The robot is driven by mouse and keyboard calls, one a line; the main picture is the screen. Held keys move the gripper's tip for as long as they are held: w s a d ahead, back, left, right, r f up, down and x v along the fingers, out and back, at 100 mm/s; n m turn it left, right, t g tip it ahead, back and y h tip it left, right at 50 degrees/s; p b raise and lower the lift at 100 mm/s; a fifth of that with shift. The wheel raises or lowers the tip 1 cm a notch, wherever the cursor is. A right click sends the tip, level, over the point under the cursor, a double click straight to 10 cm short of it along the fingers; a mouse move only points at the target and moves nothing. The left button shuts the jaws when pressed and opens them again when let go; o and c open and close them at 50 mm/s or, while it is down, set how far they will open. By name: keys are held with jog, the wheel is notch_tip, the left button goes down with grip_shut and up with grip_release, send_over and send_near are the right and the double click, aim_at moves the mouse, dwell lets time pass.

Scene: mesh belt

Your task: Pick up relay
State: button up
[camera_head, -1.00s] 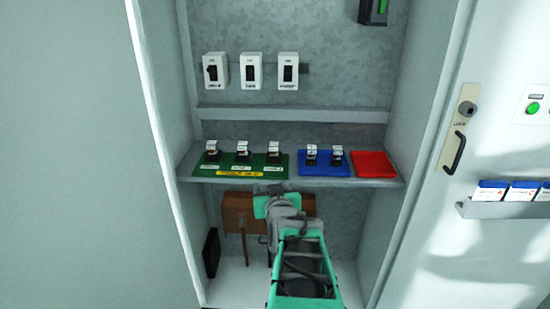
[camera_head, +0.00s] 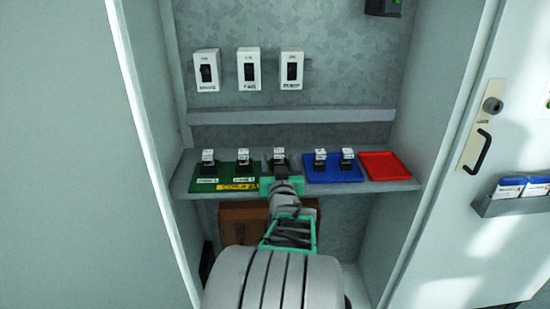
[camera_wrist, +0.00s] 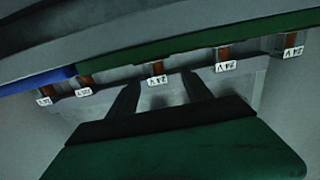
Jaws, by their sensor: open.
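Three relays stand in a row on the green tray (camera_head: 199,186): a left one (camera_head: 208,158), a middle one (camera_head: 243,158) and a right one (camera_head: 279,155). They are small and dark with white tops. My gripper (camera_head: 280,172) is in front of the right one and hides its lower part. The wrist view is turned upside down. There, my open gripper (camera_wrist: 160,88) has its two dark fingers apart, with the right relay (camera_wrist: 157,72) between them in the picture. I cannot tell how deep it sits between them.
Two more relays (camera_head: 320,158) (camera_head: 347,158) stand on the blue tray (camera_head: 333,176), and the red tray (camera_head: 385,167) is empty. All sit on a grey shelf (camera_head: 182,182) inside a cabinet. A ledge (camera_head: 290,116) and three white switches (camera_head: 248,70) are above. A brown box (camera_head: 240,225) is below.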

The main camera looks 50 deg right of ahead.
aim_at(279, 158)
jog(key=x, duration=0.4)
jog(key=shift+d+f, duration=0.2)
jog(key=shift+d, duration=0.2)
jog(key=shift+s, duration=0.1)
jog(key=shift+a, duration=0.1)
grip_shut()
